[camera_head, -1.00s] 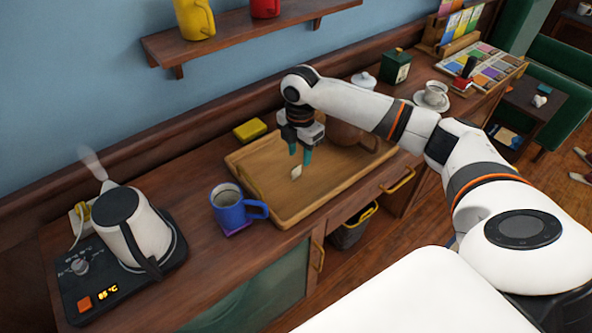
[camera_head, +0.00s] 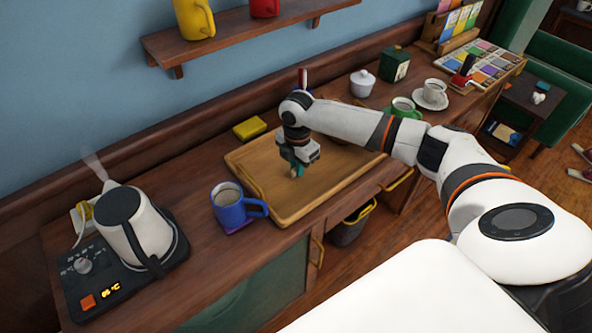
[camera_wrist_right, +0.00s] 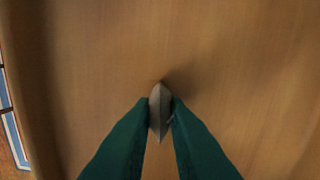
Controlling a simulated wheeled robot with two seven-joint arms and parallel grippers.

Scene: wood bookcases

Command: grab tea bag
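The tea bag (camera_wrist_right: 160,112) is a small pale pouch, seen edge-on between the two green fingertips of my right gripper (camera_wrist_right: 160,106) in the right wrist view. Both fingertips press against its sides. In the head view my right gripper (camera_head: 297,169) points down, low over the wooden tray (camera_head: 262,190), and only a small pale bit of the tea bag (camera_head: 294,177) shows below it. I cannot tell whether the bag touches the tray floor. My left gripper is not in view.
A blue mug (camera_head: 230,208) stands left of the tray, and a kettle (camera_head: 135,226) sits on its base further left. A yellow block (camera_head: 250,129) lies behind the tray. A green cup (camera_head: 402,107) and a white cup (camera_head: 434,92) stand to the right.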

